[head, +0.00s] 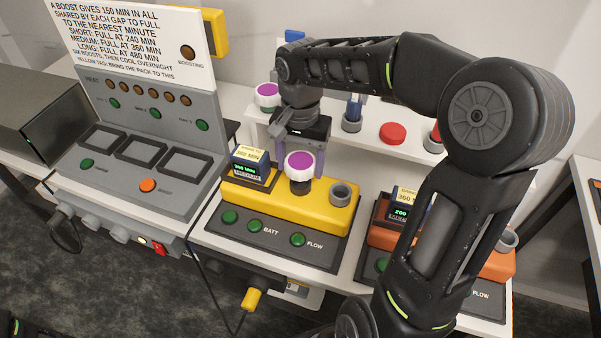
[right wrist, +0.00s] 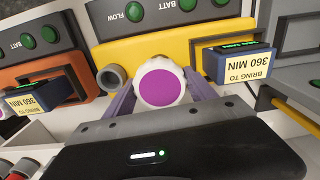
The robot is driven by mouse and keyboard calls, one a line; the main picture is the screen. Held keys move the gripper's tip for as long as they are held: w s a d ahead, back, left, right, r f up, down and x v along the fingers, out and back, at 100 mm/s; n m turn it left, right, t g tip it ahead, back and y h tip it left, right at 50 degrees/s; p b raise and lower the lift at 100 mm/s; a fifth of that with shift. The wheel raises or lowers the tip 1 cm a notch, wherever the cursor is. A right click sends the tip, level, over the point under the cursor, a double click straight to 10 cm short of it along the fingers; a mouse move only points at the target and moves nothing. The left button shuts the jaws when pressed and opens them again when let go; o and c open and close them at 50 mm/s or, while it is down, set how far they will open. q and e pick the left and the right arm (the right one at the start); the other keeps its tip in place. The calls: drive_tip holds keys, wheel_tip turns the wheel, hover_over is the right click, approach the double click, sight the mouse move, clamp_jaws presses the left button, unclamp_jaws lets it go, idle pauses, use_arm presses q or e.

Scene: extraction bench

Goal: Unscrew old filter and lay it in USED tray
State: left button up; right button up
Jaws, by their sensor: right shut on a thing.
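The filter with a white ribbed rim and purple top (head: 300,161) stands upright at the yellow unit (head: 318,203), above a dark collar. It also shows in the right wrist view (right wrist: 160,83). In the right wrist view both fingers (right wrist: 162,95) flank the white rim. I cannot tell whether the filter is still seated or slightly raised. No tray marked USED can be made out. My left gripper is not in view.
A grey open port (head: 344,192) and a battery pack labelled 360 MIN (head: 247,167) flank the filter closely. An orange unit (head: 497,265) stands to the right. The white back shelf holds another purple-topped part (head: 267,93) and a red disc (head: 393,133). A charger panel (head: 150,140) stands left.

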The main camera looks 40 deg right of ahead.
drive_tip(key=shift+r+p, duration=0.65)
drive_tip(key=shift+r, duration=0.35)
